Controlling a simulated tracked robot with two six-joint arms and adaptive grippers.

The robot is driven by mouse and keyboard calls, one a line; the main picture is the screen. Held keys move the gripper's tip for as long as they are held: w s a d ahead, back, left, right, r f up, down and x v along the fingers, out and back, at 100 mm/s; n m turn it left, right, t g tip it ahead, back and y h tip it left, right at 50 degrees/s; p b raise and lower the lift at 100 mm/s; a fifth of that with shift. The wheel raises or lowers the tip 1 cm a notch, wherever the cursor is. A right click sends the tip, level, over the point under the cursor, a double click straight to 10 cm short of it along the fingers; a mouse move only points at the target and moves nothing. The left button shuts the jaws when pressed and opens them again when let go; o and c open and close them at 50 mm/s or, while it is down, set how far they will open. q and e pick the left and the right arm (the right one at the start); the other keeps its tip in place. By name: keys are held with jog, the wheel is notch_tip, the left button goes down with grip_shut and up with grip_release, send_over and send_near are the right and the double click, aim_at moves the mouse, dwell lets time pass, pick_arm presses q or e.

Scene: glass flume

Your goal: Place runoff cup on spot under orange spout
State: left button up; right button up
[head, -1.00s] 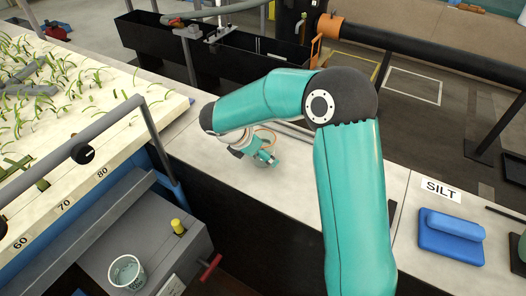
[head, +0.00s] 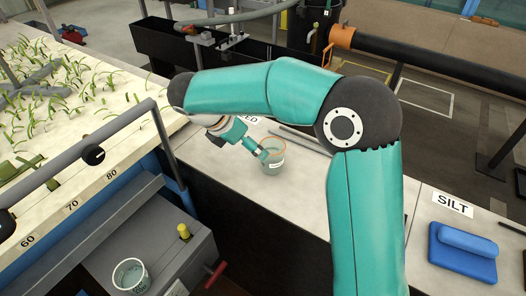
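A small greyish see-through cup with an orange rim (head: 273,162) stands upright on the pale bench. My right gripper (head: 262,152) is at its left side, with fingertips by the cup's wall. I cannot tell whether the fingers touch or hold it. A second clear cup (head: 130,276) with markings stands on the grey ledge at lower left. Which cup is the runoff cup is not plain. An orange collar (head: 341,37) sits on the end of a black pipe at the top; I cannot tell if it is the orange spout. My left gripper is out of view.
The pale bench (head: 305,190) is clear right of the orange-rimmed cup, with thin rods behind it. A blue block (head: 463,252) lies by the SILT label. A planted bed (head: 60,110) with a grey rail fills the left. A yellow knob (head: 184,231) stands on the ledge.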

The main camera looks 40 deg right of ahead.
jog(key=w+a+r+n+t+y+b, duration=0.1)
jog(key=w+a+n+t+y, duration=0.6)
jog(key=w+n+t, duration=0.5)
jog(key=s+d+r+n+t+y+b, duration=0.1)
jog(key=s+d+n+y+b, duration=0.15)
jog(key=s+n, duration=0.45)
jog(key=s+d+n+t+y+b, duration=0.1)
jog(key=s+d+n+y+b, duration=0.15)
jog(key=s, duration=0.85)
jog(key=m+h+b, duration=0.3)
jog(key=m+h, duration=0.1)
jog(key=h, duration=0.3)
send_near(266, 148)
jog(key=w+d+b, duration=0.1)
jog(key=b, duration=0.3)
jog(key=shift+f, duration=0.4)
jog(key=shift+w, duration=0.45)
jog(key=b+x, duration=0.2)
jog(key=x, duration=0.1)
jog(key=b+x, duration=0.1)
jog(key=x, duration=0.1)
jog(key=shift+s+a+f, duration=0.1)
jog(key=shift+a+f, duration=0.05)
jog(key=shift+a, duration=0.2)
jog(key=shift+w, duration=0.2)
